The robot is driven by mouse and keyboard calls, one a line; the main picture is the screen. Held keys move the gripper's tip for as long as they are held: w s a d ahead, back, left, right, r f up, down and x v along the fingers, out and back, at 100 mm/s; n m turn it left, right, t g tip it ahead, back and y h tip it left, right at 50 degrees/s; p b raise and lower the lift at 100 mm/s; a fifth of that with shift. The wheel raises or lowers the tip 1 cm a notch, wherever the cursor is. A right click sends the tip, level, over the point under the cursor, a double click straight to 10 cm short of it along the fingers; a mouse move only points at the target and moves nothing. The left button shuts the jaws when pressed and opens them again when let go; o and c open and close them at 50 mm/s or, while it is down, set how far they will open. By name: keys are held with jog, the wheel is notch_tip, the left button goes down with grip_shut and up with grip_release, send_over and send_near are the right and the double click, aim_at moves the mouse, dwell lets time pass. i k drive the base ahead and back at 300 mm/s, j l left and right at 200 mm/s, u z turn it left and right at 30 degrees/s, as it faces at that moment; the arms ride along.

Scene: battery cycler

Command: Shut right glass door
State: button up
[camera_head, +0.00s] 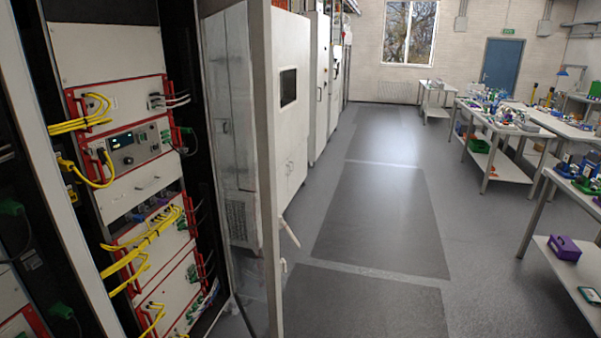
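The right glass door (240,170) of the battery cycler cabinet stands swung open, away from the cabinet front. I see it at a steep angle, with its pale frame edge (270,130) towards me and a white handle (284,267) low on that edge. The cabinet (116,150) fills the left side, with racked modules, red frames and yellow cables. Its right opening is uncovered. My gripper is not in view, and nothing is seen touching the door.
White tall cabinets (293,105) stand in a row behind the door. A clear grey floor aisle (375,230) runs to the back wall. Workbenches (508,129) with scattered items line the right side, and a purple box (564,248) sits on a lower shelf.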

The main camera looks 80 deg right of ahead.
aim_at(260, 11)
jog(key=k+l+z, duration=0.15)
jog(key=l, duration=0.35)
jog(key=k+l+z, duration=0.1)
jog(key=l, duration=0.4)
jog(key=k+l+z, duration=0.15)
jog(key=l, duration=0.35)
jog(key=k+l+z, duration=0.1)
jog(key=l, duration=0.45)
jog(key=k+l+z, duration=0.15)
jog(key=l, duration=0.4)
jog(key=i+l+z, duration=0.1)
jog(key=i+l, duration=0.2)
jog(key=l, duration=0.15)
jog(key=i+l, duration=0.35)
jog(key=k+j+z, duration=0.1)
jog(key=k+j, duration=0.15)
jog(key=j, duration=0.15)
jog(key=k+j, duration=0.25)
jog(key=j, duration=0.15)
jog(key=z, duration=0.05)
